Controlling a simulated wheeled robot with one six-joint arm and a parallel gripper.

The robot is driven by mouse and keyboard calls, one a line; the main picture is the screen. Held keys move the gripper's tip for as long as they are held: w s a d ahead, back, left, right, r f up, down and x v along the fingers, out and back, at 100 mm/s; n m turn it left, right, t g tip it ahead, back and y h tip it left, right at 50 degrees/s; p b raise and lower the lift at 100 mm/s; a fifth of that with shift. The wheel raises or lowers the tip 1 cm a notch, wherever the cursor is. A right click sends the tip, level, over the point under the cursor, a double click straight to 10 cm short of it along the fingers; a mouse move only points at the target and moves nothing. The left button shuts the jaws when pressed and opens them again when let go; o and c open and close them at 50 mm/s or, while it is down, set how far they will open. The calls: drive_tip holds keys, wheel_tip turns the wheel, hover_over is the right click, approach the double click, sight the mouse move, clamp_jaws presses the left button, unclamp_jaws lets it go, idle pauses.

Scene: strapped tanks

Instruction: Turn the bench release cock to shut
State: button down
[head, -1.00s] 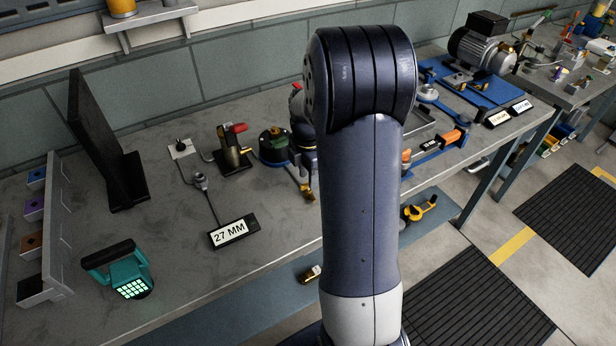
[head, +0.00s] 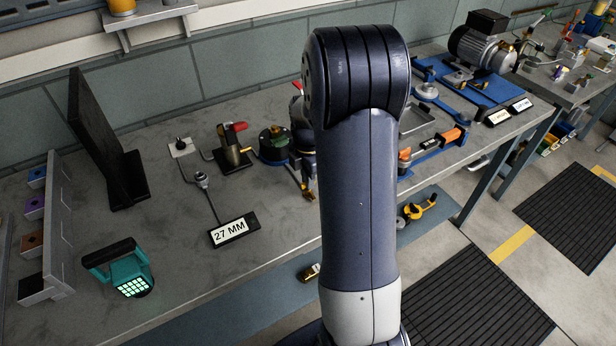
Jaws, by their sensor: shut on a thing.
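My gripper (head: 304,172) shows only in part at the left edge of my own forearm, which hides much of it. It points down at the bench top near the front edge, with its jaws shut. A small brass piece (head: 309,195), apparently the bench release cock, shows at the jaw tips. The contact is too small and too covered to see clearly, and I cannot read the cock's angle.
A "27 MM" display (head: 233,231) and a teal keypad device (head: 122,270) stand further left.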

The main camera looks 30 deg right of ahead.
drive_tip(key=shift+m, duration=0.4)
drive_tip(key=m+b, duration=0.1)
drive_tip(key=m, duration=0.7)
drive_tip(key=shift+m, duration=0.3)
drive_tip(key=m+b, duration=0.1)
drive_tip(key=m, duration=0.7)
drive_tip(key=shift+m, duration=0.4)
drive_tip(key=c, duration=1.5)
unclamp_jaws()
drive_tip(key=shift+r, duration=0.1)
